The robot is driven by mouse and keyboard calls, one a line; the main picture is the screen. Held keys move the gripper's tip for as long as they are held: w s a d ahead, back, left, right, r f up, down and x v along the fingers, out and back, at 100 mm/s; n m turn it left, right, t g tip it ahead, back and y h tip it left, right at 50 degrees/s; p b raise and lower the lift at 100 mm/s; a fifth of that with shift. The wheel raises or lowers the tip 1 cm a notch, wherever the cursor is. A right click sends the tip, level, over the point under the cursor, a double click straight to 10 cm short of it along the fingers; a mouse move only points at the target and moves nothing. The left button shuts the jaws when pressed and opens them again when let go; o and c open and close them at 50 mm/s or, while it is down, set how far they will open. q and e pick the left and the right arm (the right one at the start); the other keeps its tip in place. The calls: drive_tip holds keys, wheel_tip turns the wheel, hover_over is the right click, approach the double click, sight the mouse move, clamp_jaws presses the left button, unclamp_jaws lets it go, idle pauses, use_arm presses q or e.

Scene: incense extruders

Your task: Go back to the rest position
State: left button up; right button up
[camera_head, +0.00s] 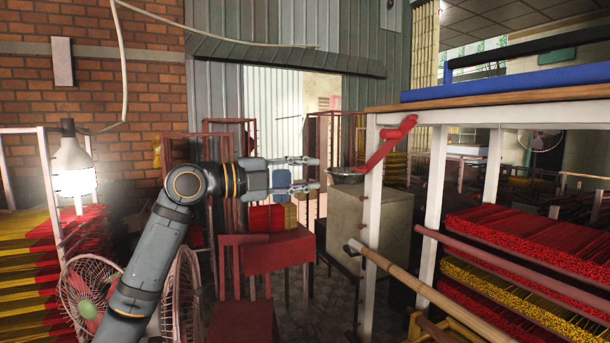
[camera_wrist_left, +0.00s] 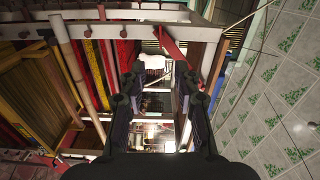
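My left gripper (camera_head: 314,174) is raised in front of me in the head view, its arm coming in from the lower left. Its two fingers point right and stand apart, with nothing between them. In the left wrist view the open fingers (camera_wrist_left: 165,80) also show, with a gap between them. My right gripper is not in either view.
A white-framed rack (camera_head: 437,190) with red and yellow incense bundles (camera_head: 530,245) stands at the right. A red chair (camera_head: 264,253) is behind the left gripper, and fans (camera_head: 92,292) and a lit bulb (camera_head: 73,170) are at the left. A grey cabinet (camera_head: 375,228) stands beside the rack.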

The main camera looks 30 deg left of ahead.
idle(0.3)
